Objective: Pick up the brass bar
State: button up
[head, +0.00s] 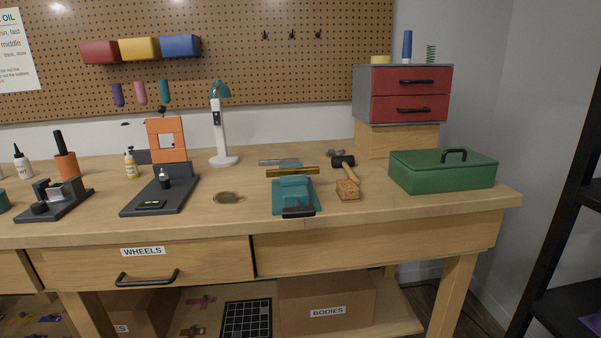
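The brass bar (292,172) is a long, thin, gold-coloured bar on the workbench near the middle of the head view. It lies left to right across the back of a teal vise (295,193), and its ends reach past the vise body on both sides. I cannot tell whether it rests on the vise or is clamped in it. The vise has a black handle (298,211) at the front edge of the bench. My gripper is not in view.
A hammer (344,167) and a tan block (348,190) lie just right of the vise. A green toolbox (442,172) stands farther right. A white lamp (221,135) and a dark stand with an orange frame (166,139) are to the left. Bare wood (245,180) lies left of the vise.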

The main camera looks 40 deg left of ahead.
aim_at(313, 170)
jog(key=i+j+u, duration=0.5)
jog(key=i+j, duration=0.15)
jog(key=i, duration=0.15)
